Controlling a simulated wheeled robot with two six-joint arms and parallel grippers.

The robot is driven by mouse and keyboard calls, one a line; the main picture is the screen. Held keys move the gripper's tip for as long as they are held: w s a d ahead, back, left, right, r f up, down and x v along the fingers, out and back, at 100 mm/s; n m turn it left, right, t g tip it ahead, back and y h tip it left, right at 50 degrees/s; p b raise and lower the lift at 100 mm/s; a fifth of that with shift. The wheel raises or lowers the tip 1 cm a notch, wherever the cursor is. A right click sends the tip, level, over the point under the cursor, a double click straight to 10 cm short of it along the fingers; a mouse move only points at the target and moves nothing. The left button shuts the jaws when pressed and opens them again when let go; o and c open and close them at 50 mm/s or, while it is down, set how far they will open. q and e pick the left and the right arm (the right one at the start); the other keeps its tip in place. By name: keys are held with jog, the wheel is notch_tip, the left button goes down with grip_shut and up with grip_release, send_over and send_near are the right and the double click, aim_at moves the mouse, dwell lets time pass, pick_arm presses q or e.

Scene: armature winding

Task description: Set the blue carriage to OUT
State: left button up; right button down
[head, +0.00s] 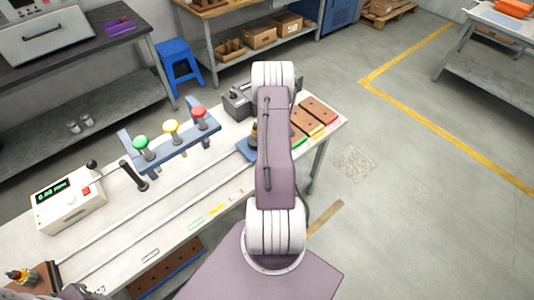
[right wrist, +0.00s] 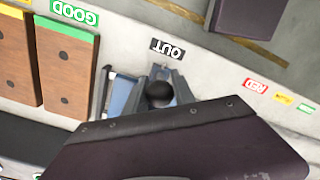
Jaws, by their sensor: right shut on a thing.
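The blue carriage (head: 247,149) sits at the right end of the two rails in the head view, mostly hidden behind my right arm. In the right wrist view its blue body (right wrist: 122,92) lies beside the black OUT label (right wrist: 168,48). My right gripper (right wrist: 160,90) is shut on the carriage's black round knob (right wrist: 160,95). The fingertips are hidden in the head view. A dark grey part at the bottom left edge of the head view looks like my left gripper (head: 78,292); its jaws cannot be made out.
A rack with green, yellow and red knobs (head: 170,137) stands behind the rails (head: 150,212). A meter box (head: 68,200) and black lever (head: 133,175) are at left. Brown boards, one with a GOOD label (right wrist: 74,12), lie beside the carriage. RED and other labels (right wrist: 255,86) line the table edge.

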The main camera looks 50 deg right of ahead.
jog(key=shift+w+d+r, duration=0.1)
jog(key=shift+d, duration=0.1)
jog(key=c, duration=1.1)
grip_release()
jog(key=shift+d, duration=0.1)
notch_tip(320, 180, up, 9)
jog(key=shift+f+b, duration=0.1)
jog(key=shift+b, duration=0.55)
jog(key=shift+s, duration=0.2)
